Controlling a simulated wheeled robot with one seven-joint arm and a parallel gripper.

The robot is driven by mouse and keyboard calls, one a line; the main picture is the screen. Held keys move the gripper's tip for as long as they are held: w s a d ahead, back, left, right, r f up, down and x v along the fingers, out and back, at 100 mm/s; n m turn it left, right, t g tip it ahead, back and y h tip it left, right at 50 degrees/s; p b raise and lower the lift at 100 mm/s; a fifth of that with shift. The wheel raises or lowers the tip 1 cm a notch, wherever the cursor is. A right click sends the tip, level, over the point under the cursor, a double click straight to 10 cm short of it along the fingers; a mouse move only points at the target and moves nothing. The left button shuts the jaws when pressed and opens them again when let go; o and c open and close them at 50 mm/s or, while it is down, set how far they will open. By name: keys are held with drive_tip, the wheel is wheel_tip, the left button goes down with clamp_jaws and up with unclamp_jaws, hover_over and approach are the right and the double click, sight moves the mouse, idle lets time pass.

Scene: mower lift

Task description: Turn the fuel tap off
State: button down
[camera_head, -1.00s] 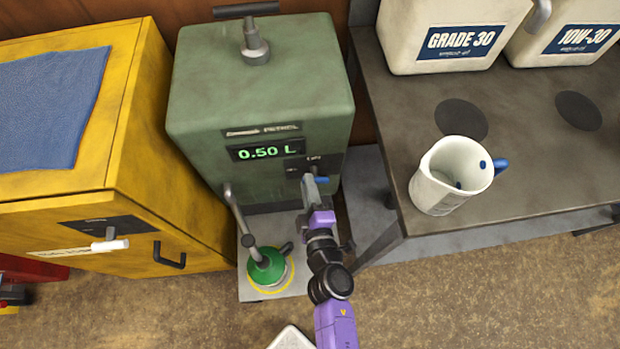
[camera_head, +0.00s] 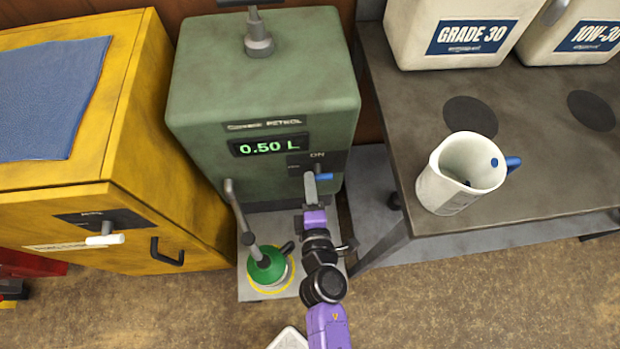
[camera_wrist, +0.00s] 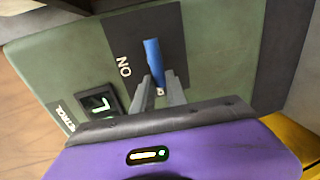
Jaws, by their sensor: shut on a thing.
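The green petrol dispenser (camera_head: 262,95) stands at the centre, its display (camera_head: 268,145) reading 0.50 L. Its fuel tap has a blue lever (camera_head: 325,177) on a dark plate low on the right of its front. In the head view the lever's blue end points right, below an ON mark. My gripper (camera_head: 311,182) is at the tap, shut on the lever. In the wrist view the blue lever (camera_wrist: 153,57) sticks out beyond my fingertips (camera_wrist: 160,86), with ON beside it. The lever's inner end is hidden by the fingers.
A yellow cabinet (camera_head: 150,190) is at left. A dark bench (camera_head: 400,130) at right carries a white jug (camera_head: 455,185) and oil containers (camera_head: 450,35).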

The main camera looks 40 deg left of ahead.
drive_tip(key=c, duration=1.3)
unclamp_jaws()
drive_tip(key=shift+c, duration=0.2)
drive_tip(key=shift+d, duration=0.1)
drive_tip(key=p+v, duration=0.1)
drive_tip(key=v, duration=0.6)
drive_tip(key=shift+s+d+p, duration=0.2)
drive_tip(key=shift+s+p, duration=0.05)
drive_tip(key=shift+p, duration=0.05)
drive_tip(key=shift+r, duration=0.1)
